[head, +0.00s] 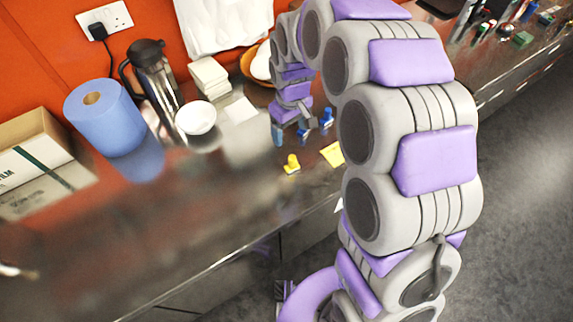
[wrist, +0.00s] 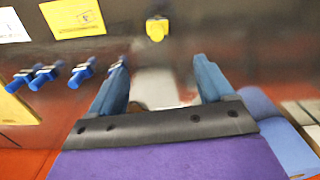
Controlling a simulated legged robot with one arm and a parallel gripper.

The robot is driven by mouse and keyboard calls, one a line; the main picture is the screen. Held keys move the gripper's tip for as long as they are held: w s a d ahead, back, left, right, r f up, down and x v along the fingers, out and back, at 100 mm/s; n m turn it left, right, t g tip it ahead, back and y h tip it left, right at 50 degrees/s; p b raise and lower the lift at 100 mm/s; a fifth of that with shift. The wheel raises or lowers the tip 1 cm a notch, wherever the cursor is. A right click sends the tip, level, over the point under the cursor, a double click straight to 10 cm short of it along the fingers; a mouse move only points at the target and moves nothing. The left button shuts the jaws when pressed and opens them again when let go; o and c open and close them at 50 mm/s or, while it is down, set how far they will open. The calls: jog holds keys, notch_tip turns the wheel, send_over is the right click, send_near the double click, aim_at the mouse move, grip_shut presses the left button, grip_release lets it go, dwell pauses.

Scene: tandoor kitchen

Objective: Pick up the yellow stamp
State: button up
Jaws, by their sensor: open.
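The yellow stamp (head: 292,164) stands on the dark steel counter near its front edge. In the wrist view the yellow stamp (wrist: 157,29) is at the top centre, beyond my fingertips and roughly in line with the gap between them. My gripper (wrist: 161,62) is open, its two blue fingers apart with nothing held between them. Blue stamps (wrist: 82,73) lie left of my gripper in the wrist view.
A yellow note (head: 333,153) lies right of the stamp. A white bowl (head: 196,118), white stacked napkins (head: 209,76), a steel jug (head: 155,80) and a blue paper roll (head: 104,117) stand farther left.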

aim_at(292, 158)
notch_tip(292, 158, down, 12)
jog(key=shift+d+r+b, duration=0.1)
jog(key=shift+b, duration=1.15)
jog(key=f, duration=0.1)
jog(key=f+b, duration=0.1)
jog(key=f, duration=0.3)
jog(key=shift+s+d+f+b, duration=0.15)
jog(key=shift+d+b, duration=0.2)
jog(key=shift+b, duration=0.05)
jog(key=c, duration=1.1)
jog(key=shift+r+p, duration=0.3)
jog(key=shift+r, duration=0.35)
notch_tip(292, 158, up, 3)
jog(key=shift+f+p, duration=0.1)
jog(key=shift+p, duration=0.4)
jog(key=s+d+r+p, duration=0.1)
jog(key=s+d, duration=0.4)
jog(key=s, duration=1)
jog(key=shift+p, duration=0.75)
